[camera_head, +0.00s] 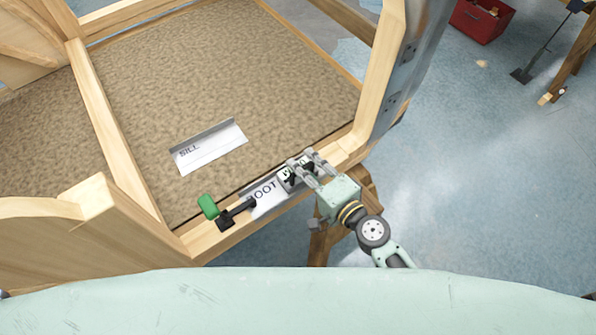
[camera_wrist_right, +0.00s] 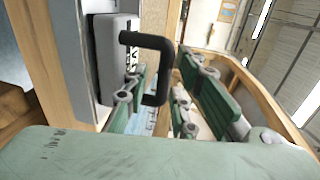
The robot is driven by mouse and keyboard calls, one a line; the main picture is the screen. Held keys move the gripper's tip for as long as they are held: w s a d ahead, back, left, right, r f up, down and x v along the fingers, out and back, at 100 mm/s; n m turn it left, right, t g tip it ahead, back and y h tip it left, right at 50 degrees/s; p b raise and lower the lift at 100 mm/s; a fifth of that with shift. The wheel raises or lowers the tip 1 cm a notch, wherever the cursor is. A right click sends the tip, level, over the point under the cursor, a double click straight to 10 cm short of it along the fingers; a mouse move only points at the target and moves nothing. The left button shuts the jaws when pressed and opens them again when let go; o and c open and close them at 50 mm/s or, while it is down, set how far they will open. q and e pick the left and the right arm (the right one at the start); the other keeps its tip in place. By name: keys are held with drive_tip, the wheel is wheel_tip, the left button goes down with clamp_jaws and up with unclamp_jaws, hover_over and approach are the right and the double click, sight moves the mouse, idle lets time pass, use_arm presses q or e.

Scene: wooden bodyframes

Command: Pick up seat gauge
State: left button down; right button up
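A small pale grey block with dark lettering and a black handle (camera_head: 286,184) sits on the front wooden rail in the head view, and may be the seat gauge; its lettering is too small to read. In the right wrist view the block (camera_wrist_right: 112,65) stands at the left with its black C-shaped handle (camera_wrist_right: 165,70) facing the camera. My right gripper (camera_head: 303,157) is at the block, partly covering it. In the wrist view its green fingers (camera_wrist_right: 160,95) are apart, one on either side of the handle's upright bar. My left gripper is not in view.
A plate marked SILL (camera_head: 210,148) lies on the brown floor panel. A plate reading like BOOT (camera_head: 262,197) is on the front rail, beside a black clamp with a green grip (camera_head: 208,206). Wooden frame posts (camera_head: 385,70) rise close by. A red toolbox (camera_head: 480,20) stands behind.

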drive_tip(key=shift+s, duration=0.1)
drive_tip(key=c, duration=0.6)
drive_tip(key=shift+f, duration=0.1)
clamp_jaws()
